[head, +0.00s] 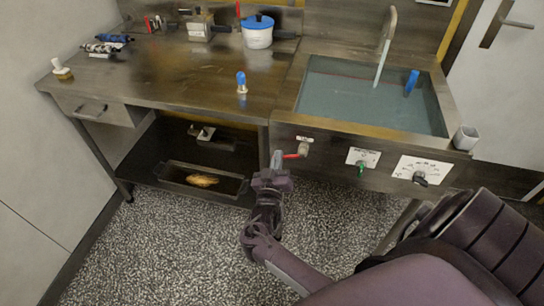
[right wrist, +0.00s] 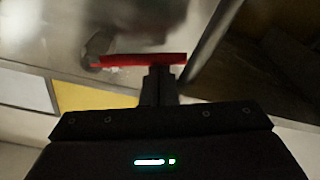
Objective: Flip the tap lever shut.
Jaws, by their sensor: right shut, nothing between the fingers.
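The red tap lever (head: 291,156) sticks out to the left from a small valve (head: 304,148) on the front panel below the sink. It lies about level. My right gripper (head: 277,158) is shut and empty, with its fingertips at the lever's left end. In the right wrist view the red lever (right wrist: 142,59) lies across, just beyond the shut fingers (right wrist: 159,72); I cannot tell whether they touch. A pale stream runs from the spout (head: 389,25) into the water-filled sink (head: 340,88). My left gripper is not in view.
A green-handled knob (head: 361,168) and a dark dial (head: 420,178) sit on the panel to the right. The counter (head: 180,75) holds a blue-lidded pot (head: 257,35) and a blue-topped item (head: 241,82). A lower shelf holds a tray (head: 172,181). The speckled floor in front is clear.

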